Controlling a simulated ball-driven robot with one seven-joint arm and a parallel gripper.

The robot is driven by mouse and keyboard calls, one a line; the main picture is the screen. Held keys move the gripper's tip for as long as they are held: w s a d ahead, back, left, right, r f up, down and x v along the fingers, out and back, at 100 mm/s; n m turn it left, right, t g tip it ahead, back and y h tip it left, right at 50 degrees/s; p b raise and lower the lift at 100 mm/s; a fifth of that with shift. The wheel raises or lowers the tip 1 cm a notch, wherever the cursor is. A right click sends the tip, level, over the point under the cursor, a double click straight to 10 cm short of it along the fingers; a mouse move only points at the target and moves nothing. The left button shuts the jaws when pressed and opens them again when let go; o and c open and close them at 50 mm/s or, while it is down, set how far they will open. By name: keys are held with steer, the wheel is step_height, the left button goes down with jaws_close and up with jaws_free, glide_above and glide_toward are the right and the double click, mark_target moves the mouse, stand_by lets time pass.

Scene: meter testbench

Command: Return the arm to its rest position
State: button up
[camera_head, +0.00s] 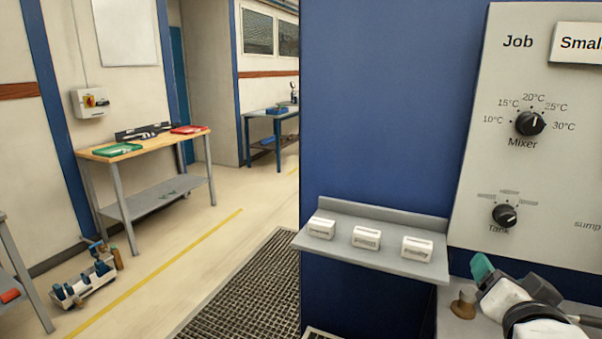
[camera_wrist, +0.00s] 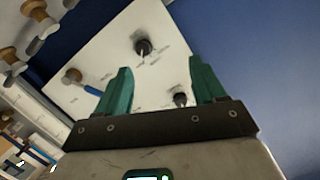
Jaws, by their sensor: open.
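My gripper (camera_wrist: 160,90) is open, its two green fingers apart with nothing between them. In the head view my gripper (camera_head: 482,268) is at the lower right, in front of the panel's lower edge, with only part of it and my arm showing. The panel (camera_head: 570,150) is light grey and carries a black Mixer knob (camera_head: 530,123) and a smaller black Tank knob (camera_head: 505,215). In the wrist view the panel (camera_wrist: 120,45) appears tilted beyond the fingers, with dark knobs on it.
A grey shelf (camera_head: 372,262) on the blue wall (camera_head: 385,110) holds three white labelled blocks (camera_head: 366,238). A brown wooden piece (camera_head: 464,305) stands close to my gripper on a lower ledge. A workbench (camera_head: 150,146) stands at left. The floor between is open, with a dark grating (camera_head: 245,290).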

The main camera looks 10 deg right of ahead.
step_height(320, 180, down, 12)
steer(key=s+a+n+g+y, duration=0.2)
steer(key=s+n+g+y, duration=0.1)
steer(key=s+a+f+n+g+y, duration=0.2)
steer(key=s+a+f+n+g, duration=0.1)
steer(key=s+f, duration=0.8)
steer(key=s+a+f+n+g+y+b, duration=0.1)
steer(key=s+a+f+n+g+y, duration=0.2)
steer(key=s+f, duration=0.8)
step_height(320, 180, down, 3)
steer(key=a+n+g, duration=0.1)
steer(key=a+g, duration=0.1)
steer(key=g, duration=0.1)
steer(key=shift+s+n+g, duration=0.25)
steer(key=shift+n+g, duration=0.05)
steer(key=shift+c, duration=0.2)
